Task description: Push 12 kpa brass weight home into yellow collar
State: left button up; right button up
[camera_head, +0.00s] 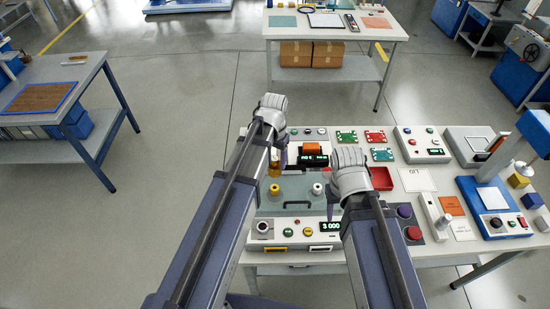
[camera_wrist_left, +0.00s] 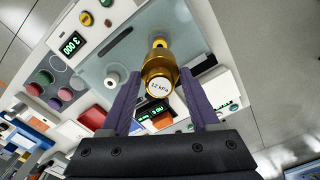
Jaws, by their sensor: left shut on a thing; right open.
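The brass weight (camera_wrist_left: 158,82), labelled 12 kPa, is between the purple fingers of my left gripper (camera_wrist_left: 160,98) in the left wrist view. In the head view a gold part of it (camera_head: 274,170) shows below the left gripper (camera_head: 279,160). My left gripper is shut on the weight. The yellow collar (camera_head: 275,188) is just below the weight on the grey-green plate, and a yellow edge (camera_wrist_left: 158,42) shows past the weight in the wrist view. I cannot tell how deep the weight sits. My right gripper (camera_head: 331,207) is open near the plate's right side.
A white post (camera_head: 317,189) stands right of the collar. A panel with a 3.000 display (camera_head: 330,226) lies in front, and a black unit with an orange block (camera_head: 312,148) behind. A red tray (camera_head: 381,178) and red and purple buttons (camera_head: 408,222) are to the right.

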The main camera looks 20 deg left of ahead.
aim_at(274, 176)
pick_arm(q)
jog(key=shift+f+b, duration=2.9)
jog(key=shift+f+b, duration=1.7)
jog(key=o, duration=1.4)
jog(key=shift+s, duration=0.1)
jog(key=shift+c, duration=0.2)
jog(key=shift+r, duration=0.15)
notch_tip(274, 176, up, 8)
jog(key=p, duration=0.8)
jog(key=shift+f, duration=0.2)
